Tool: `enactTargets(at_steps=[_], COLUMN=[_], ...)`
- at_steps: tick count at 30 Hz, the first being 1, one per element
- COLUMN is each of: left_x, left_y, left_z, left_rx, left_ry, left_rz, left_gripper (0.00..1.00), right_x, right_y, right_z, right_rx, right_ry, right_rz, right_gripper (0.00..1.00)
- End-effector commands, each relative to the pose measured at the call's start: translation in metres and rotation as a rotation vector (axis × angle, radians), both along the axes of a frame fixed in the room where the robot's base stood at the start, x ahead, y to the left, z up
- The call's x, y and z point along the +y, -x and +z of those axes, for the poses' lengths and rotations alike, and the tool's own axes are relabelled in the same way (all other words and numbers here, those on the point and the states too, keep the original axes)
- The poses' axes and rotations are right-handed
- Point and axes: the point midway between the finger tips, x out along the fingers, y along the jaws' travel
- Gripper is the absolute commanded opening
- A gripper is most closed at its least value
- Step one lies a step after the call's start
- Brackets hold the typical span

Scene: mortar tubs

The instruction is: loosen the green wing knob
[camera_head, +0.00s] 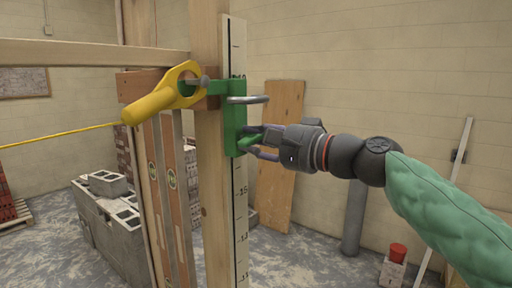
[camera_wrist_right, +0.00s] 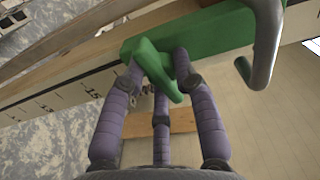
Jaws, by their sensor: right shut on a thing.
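The green wing knob (camera_wrist_right: 156,66) is on the lower part of a green bracket (camera_head: 235,108) that sits on a wooden post with a numbered scale. My right gripper (camera_head: 262,143) comes in from the right, level with the lower end of the bracket. In the right wrist view its purple fingers (camera_wrist_right: 158,72) are closed around the knob, one on each side and one below. The knob's wing stands at a slant between the fingers. In the head view the fingers partly hide the knob. My left gripper is not in view.
A metal hook (camera_head: 248,99) sticks out of the bracket just above my right gripper. A yellow tool (camera_head: 163,93) with a taut yellow line is at the post's left. Wooden boards and grey blocks (camera_head: 110,215) stand behind.

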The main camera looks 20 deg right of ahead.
Motion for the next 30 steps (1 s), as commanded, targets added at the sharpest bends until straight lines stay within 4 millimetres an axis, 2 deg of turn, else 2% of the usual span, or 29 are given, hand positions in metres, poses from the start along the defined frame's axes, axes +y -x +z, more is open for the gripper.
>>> enactTargets(at_steps=[1, 12, 30], left_x=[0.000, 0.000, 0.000], left_y=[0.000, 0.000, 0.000], left_z=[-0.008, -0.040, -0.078], left_rx=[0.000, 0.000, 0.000], left_ry=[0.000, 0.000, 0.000], left_rz=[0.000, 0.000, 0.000], left_gripper=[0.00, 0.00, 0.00], right_x=[-0.002, -0.002, -0.001], right_y=[0.002, 0.002, 0.003], right_z=[0.002, 0.003, 0.004], right_rx=[-0.035, -0.251, -0.599], right_ry=[0.025, 0.299, 0.747], right_rz=[-0.004, -0.005, -0.007], right_gripper=[0.00, 0.00, 0.00])
